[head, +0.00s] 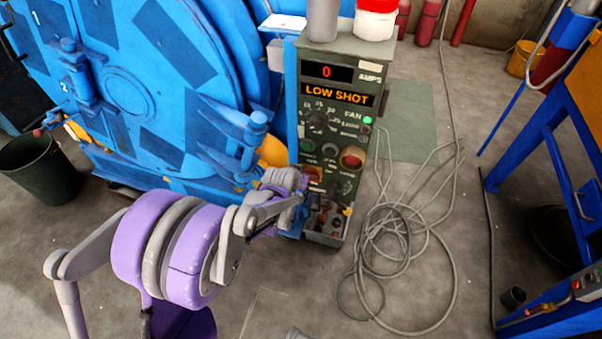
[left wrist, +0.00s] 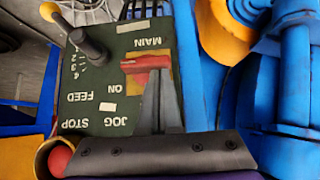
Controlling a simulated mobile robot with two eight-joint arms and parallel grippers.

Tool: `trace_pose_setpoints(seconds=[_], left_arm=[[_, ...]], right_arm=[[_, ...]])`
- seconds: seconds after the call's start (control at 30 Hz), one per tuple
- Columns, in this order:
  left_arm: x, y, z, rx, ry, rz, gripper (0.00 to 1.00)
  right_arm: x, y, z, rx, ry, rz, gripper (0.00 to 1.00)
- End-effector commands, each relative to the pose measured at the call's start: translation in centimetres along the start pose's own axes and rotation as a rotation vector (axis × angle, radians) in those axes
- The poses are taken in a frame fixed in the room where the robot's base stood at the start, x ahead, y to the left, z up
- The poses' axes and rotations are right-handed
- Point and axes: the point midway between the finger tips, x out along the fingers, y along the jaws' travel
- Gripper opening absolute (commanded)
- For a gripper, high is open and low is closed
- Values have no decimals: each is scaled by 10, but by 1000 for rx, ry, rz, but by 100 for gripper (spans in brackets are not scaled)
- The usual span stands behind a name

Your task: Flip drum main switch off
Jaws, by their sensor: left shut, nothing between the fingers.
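The main switch has a red handle (left wrist: 145,63) on a yellow plate (left wrist: 133,82), on a dark green panel (left wrist: 108,70). The panel's lettering appears upside down in the left wrist view, with MAIN and ON beside the switch. In the head view the switch (head: 312,173) is low on the control box (head: 325,50), partly behind my arm. My left gripper (left wrist: 160,74) is shut and empty. Its fingertips overlap the right part of the red handle; I cannot tell whether they touch it. My right gripper is not in view.
The control box display (head: 337,94) reads LOW SHOT, with a lit green lamp (head: 367,119). The large blue drum (head: 150,60) stands to the left. Loose cables (head: 405,240) lie on the floor at right. A black lever (left wrist: 86,44) and a red button (left wrist: 60,157) are near the switch.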

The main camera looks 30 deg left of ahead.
Motion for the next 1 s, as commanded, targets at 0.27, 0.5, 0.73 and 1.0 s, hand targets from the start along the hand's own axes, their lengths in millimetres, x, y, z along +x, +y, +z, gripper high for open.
trace_pose_setpoints(seconds=[0.27, 0.5, 0.73, 1.0], left_arm=[[0, 0, 0, -1, 0, 1, 0], [0, -2, 0, -32, 0, 31, 0], [1, -4, 1, -55, 0, 53, 0], [1, -5, 2, -88, 0, 87, 0]], right_arm=[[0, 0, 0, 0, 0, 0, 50], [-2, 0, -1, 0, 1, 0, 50], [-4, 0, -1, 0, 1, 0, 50], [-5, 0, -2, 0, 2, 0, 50]])
